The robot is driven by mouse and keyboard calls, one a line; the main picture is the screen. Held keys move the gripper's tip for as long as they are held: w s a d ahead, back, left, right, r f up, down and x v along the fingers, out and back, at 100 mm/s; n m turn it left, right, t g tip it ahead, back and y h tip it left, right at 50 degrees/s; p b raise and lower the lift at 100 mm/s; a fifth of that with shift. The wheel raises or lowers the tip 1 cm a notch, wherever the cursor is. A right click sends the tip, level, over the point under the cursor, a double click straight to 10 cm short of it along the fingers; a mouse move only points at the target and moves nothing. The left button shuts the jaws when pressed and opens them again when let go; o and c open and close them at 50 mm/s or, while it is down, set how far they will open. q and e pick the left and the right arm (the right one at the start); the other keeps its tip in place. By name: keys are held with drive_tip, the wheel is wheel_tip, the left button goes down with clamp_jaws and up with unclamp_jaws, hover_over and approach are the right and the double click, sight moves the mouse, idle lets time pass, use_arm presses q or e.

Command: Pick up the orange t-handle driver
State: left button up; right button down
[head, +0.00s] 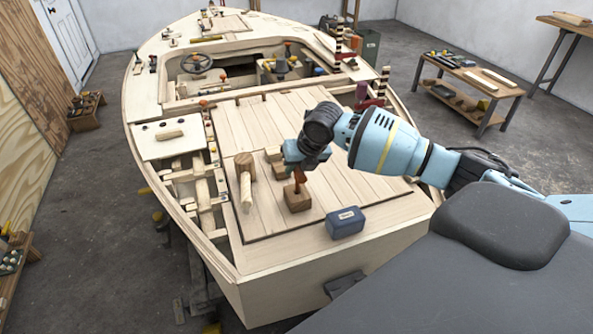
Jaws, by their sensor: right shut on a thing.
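The orange t-handle driver (298,178) stands roughly upright at a small wooden block (298,201) on the plywood deck of the boat hull. My right gripper (297,168) comes down from above and is shut on the driver's upper part. The gripper hides the top of the handle. The driver's lower end meets the block, and I cannot tell whether it is still seated in it. My left gripper is out of view.
A wooden mallet (245,178) lies left of the block, and a dark blue box (345,222) sits to its right near the deck edge. Small wooden blocks (273,154) lie just behind. The planked deck (235,118) farther back is clear.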

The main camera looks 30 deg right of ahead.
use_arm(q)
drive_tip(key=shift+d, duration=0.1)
use_arm(e)
wheel_tip(320, 180, up, 9)
drive_tip(key=shift+r, duration=0.2)
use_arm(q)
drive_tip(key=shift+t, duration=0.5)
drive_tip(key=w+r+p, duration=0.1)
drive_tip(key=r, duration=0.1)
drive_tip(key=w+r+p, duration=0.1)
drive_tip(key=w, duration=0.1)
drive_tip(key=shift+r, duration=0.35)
use_arm(e)
wheel_tip(320, 180, up, 5)
